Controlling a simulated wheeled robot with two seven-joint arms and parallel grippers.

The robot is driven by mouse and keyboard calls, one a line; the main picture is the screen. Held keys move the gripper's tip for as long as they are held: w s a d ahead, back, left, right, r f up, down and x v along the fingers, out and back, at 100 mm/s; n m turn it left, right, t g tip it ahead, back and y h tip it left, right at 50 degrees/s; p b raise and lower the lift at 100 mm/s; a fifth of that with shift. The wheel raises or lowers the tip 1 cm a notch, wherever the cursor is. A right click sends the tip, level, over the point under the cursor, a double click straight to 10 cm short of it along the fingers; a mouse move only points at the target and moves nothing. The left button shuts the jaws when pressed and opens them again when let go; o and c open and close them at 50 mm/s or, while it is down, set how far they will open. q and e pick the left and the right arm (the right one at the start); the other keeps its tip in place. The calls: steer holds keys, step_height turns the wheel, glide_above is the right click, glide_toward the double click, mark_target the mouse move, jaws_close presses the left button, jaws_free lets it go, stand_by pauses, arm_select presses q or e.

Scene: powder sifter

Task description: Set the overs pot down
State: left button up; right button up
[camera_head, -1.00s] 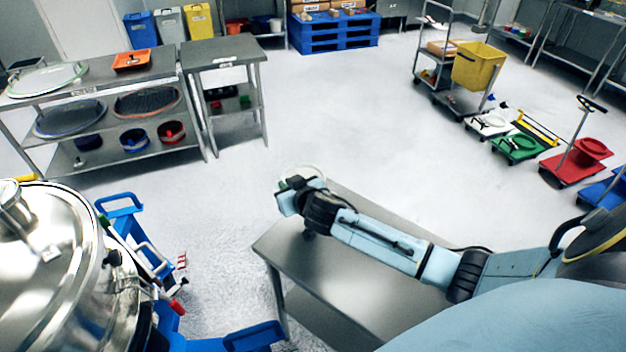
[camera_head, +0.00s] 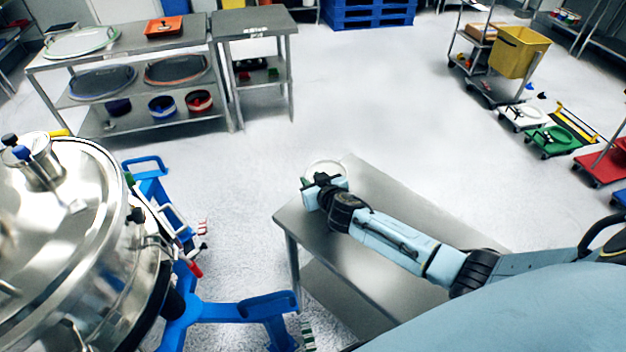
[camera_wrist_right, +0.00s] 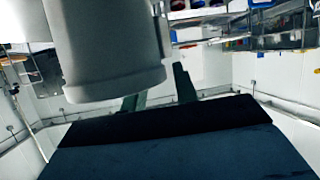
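The overs pot (camera_wrist_right: 105,50) is a pale, round-walled vessel that fills the upper left of the right wrist view. In the head view only its thin white rim (camera_head: 325,165) shows, just beyond my right gripper (camera_head: 318,185). My right gripper's two dark fingers (camera_wrist_right: 160,92) are at the pot's lip, and the pot covers part of one finger. The gripper appears shut on the pot. The pot shows against the far left edge of the steel table (camera_head: 385,190); whether it touches the top is hidden. My left gripper is not in view.
A large steel sifter vessel (camera_head: 60,220) on a blue frame (camera_head: 225,310) stands at the left. The steel table's visible top is otherwise bare. A shelf bench (camera_head: 130,58) with sieves stands behind, and coloured dollies (camera_head: 550,140) stand at the right. Floor between is clear.

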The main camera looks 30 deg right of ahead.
steer(key=shift+s, duration=0.1)
steer(key=p+v, duration=0.1)
steer(key=v, duration=1)
steer(key=shift+s+r, duration=0.2)
steer(key=shift+s, duration=0.15)
